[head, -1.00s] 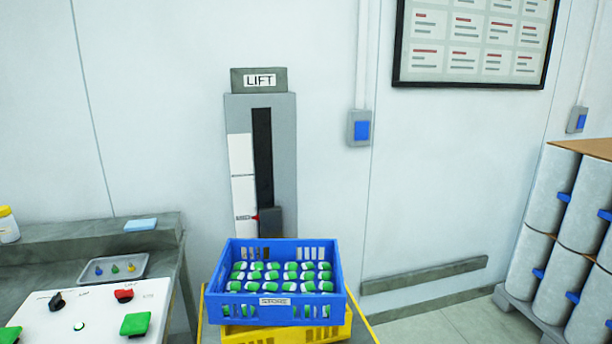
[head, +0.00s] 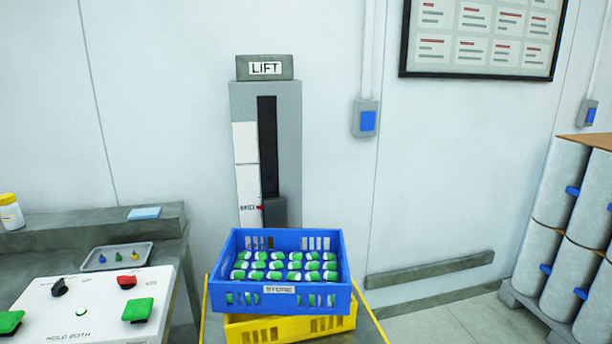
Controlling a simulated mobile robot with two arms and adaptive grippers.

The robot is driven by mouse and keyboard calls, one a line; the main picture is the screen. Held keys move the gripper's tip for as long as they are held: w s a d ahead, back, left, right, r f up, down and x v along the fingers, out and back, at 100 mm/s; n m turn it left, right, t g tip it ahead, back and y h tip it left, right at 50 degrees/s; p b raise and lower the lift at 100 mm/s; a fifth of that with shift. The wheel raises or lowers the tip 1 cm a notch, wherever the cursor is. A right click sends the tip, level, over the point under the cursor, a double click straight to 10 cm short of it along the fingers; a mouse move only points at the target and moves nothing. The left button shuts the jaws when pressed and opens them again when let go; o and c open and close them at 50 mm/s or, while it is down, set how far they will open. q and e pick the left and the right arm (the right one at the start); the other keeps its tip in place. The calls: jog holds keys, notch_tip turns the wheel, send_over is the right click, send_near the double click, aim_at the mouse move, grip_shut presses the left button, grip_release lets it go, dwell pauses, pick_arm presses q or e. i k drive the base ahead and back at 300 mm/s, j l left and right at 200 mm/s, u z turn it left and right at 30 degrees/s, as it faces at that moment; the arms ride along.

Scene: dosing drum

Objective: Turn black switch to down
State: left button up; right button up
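The black switch (head: 60,287) is a small rotary knob on the white control panel (head: 90,312) at the lower left of the head view. Its pointer looks tilted, but its exact setting is too small to read. A red switch (head: 127,281) sits to its right. The panel's front lettering reads "HOLD BOTH". Neither of my grippers shows in the head view.
A blue crate (head: 280,289) of green-and-white items rests on a yellow crate (head: 290,329) right of the panel. Behind stands the grey lift column (head: 292,150) with a red marker near "MID". A small tray (head: 118,257) lies behind the panel. Wrapped drums (head: 565,235) stand at right.

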aim_at(59, 289)
jog(key=u, duration=1.4)
